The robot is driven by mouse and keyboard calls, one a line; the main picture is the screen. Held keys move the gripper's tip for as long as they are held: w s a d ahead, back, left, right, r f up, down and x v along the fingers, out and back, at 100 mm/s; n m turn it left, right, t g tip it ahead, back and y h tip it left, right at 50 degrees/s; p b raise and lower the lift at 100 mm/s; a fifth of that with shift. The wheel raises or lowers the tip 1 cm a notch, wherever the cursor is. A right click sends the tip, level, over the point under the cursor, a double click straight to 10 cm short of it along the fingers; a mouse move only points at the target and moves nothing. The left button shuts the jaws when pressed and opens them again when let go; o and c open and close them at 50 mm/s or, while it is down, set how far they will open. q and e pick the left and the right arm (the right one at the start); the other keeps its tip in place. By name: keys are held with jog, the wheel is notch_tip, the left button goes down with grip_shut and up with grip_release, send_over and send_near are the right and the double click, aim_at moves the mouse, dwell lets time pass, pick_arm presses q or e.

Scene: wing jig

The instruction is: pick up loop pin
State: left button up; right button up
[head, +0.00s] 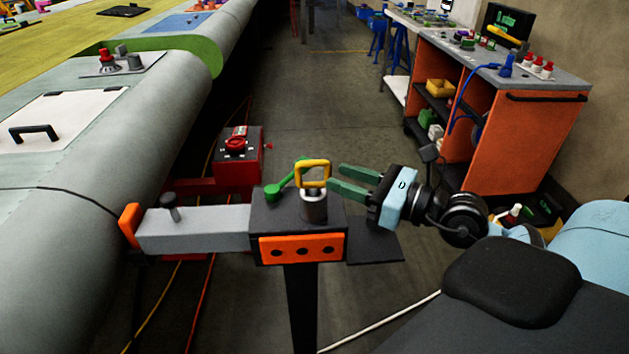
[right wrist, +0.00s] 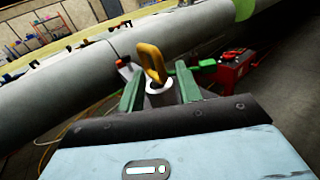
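The loop pin has a yellow loop handle (head: 313,174) and stands upright in a silver metal collar (head: 314,206) on the dark block of the jig stand. My right gripper (head: 335,179) is open, its green fingers pointing left toward the loop, just right of it in the head view. In the right wrist view the yellow loop (right wrist: 152,62) shows beyond and between the two open fingers (right wrist: 158,88). Nothing is held. My left gripper is not in view.
A green-handled lever (head: 278,190) sits just left of the pin. A grey bar with a dark knob (head: 170,208) runs left toward the big grey wing (head: 60,240). A red box (head: 238,150) stands behind; an orange cart (head: 520,140) is at right.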

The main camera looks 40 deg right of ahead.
aim_at(327, 170)
jog(key=shift+p+x, duration=0.45)
jog(key=shift+x, duration=1.65)
jog(key=shift+f, duration=0.1)
grip_shut()
